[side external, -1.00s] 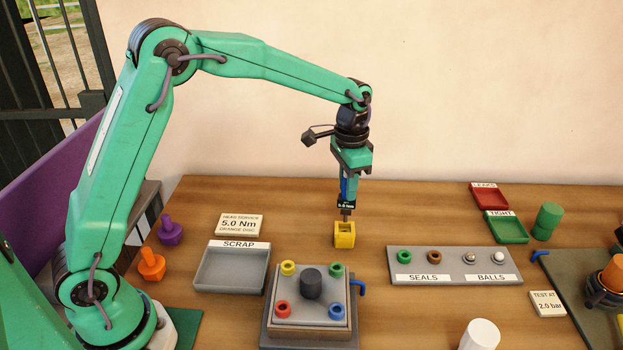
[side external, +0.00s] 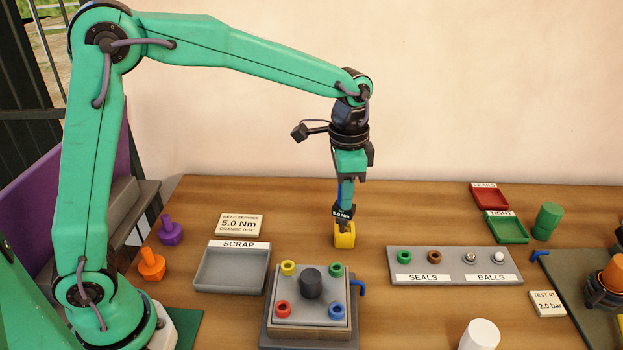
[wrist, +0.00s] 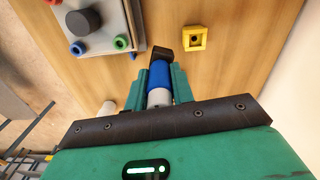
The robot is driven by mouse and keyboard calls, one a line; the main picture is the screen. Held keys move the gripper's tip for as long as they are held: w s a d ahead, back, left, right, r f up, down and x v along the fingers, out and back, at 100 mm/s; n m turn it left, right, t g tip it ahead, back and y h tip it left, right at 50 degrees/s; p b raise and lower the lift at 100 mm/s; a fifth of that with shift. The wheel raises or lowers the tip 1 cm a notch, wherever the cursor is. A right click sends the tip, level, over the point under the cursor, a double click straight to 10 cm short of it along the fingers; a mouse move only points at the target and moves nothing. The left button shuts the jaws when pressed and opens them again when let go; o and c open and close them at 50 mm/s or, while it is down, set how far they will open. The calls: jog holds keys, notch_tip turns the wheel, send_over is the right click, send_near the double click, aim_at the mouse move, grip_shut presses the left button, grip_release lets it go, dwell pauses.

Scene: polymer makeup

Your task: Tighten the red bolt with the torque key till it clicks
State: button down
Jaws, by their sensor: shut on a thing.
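The red bolt (side external: 283,309) sits at the front left corner of the grey plate (side external: 318,323) in the side external view. My gripper (side external: 346,190) is shut on the torque key (side external: 343,212), which has a blue grip and a black head. The key's blue grip (wrist: 158,75) shows between the fingers in the wrist view. In the side external view the key's lower end overlaps the yellow holder (side external: 345,237), behind the plate. In the wrist view the holder (wrist: 195,38) looks empty and apart from the key. The key's tip is hard to make out.
The plate also carries yellow (side external: 288,268), green (side external: 336,269) and blue (side external: 337,312) bolts around a dark knob (side external: 311,284). The scrap tray (side external: 232,285) lies left, the seals and balls rack (side external: 440,266) right. A sign (side external: 240,224) reads 5.0 Nm.

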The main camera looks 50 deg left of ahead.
jog(key=s+d+r+m, duration=0.2)
jog(key=s+m, duration=0.1)
jog(key=s, duration=0.6)
jog(key=s+d+r+m, duration=0.2)
jog(key=s+r+m, duration=0.1)
jog(key=s, duration=0.7)
jog(key=shift+s+d+r+m, duration=0.15)
jog(key=shift+s+d+m, duration=0.15)
jog(key=shift+m, duration=0.2)
jog(key=shift+f, duration=2.9)
jog(key=shift+f, duration=1.15)
jog(key=c, duration=1.1)
grip_release()
jog(key=shift+r, duration=0.1)
